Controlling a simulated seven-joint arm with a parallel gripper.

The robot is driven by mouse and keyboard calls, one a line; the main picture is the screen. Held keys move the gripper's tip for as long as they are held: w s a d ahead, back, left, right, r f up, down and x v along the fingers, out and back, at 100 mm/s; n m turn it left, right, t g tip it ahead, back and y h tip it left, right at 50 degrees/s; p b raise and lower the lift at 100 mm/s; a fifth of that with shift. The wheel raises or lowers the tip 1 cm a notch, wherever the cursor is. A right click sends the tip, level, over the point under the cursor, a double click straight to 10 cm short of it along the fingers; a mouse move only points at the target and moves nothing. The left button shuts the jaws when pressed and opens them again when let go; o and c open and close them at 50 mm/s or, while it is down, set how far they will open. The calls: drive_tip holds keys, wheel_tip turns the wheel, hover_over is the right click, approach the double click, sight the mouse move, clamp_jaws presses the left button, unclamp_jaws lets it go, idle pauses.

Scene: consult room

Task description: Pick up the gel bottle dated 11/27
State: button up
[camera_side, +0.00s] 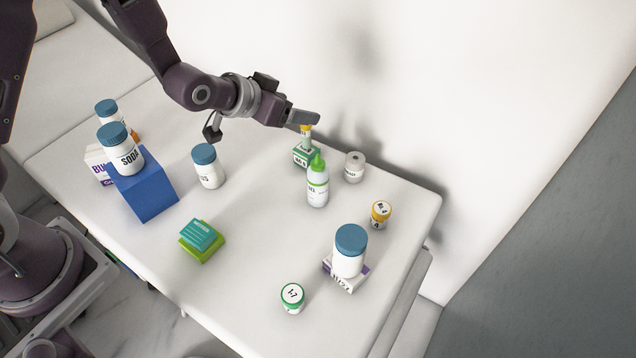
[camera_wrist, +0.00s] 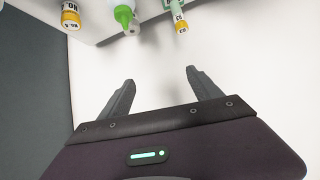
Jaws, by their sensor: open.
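A white squeeze bottle with a green nozzle cap, the gel bottle (camera_side: 317,190), stands upright near the middle of the table. Its label looks like it reads GEL, but no date can be read. In the wrist view its green cap (camera_wrist: 124,14) shows at the top edge, and most of the body is cut off. My gripper (camera_side: 312,118) is above the back of the table, higher than the bottle and apart from it. In the wrist view the two fingers of my gripper (camera_wrist: 158,80) are spread with nothing between them.
A yellow-topped vial (camera_wrist: 181,22) is by a green box (camera_side: 305,155) behind the bottle. A grey-topped bottle (camera_side: 354,167) and yellow-capped jar (camera_side: 380,214) stand right. A blue-capped jar (camera_side: 208,166) stands left.

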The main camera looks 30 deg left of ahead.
drive_tip(key=t+h, duration=0.1)
hover_over(310, 184)
drive_tip(key=a, duration=0.2)
wheel_tip(310, 184, down, 12)
drive_tip(key=shift+m+t+h, duration=0.4)
drive_tip(key=shift+t, duration=0.4)
drive_tip(key=s+f, duration=0.1)
drive_tip(key=f, duration=0.1)
drive_tip(key=s+d+f, duration=0.1)
drive_tip(key=f, duration=0.1)
drive_tip(key=s+f, duration=0.1)
drive_tip(key=f, duration=0.1)
drive_tip(key=shift+s+d+f, duration=0.1)
drive_tip(key=shift+s+d, duration=0.05)
drive_tip(key=shift+d, duration=0.05)
drive_tip(key=shift+f, duration=0.25)
drive_tip(key=x, duration=0.6)
drive_tip(key=shift+w+f, duration=0.25)
drive_tip(key=shift+f, duration=0.05)
clamp_jaws()
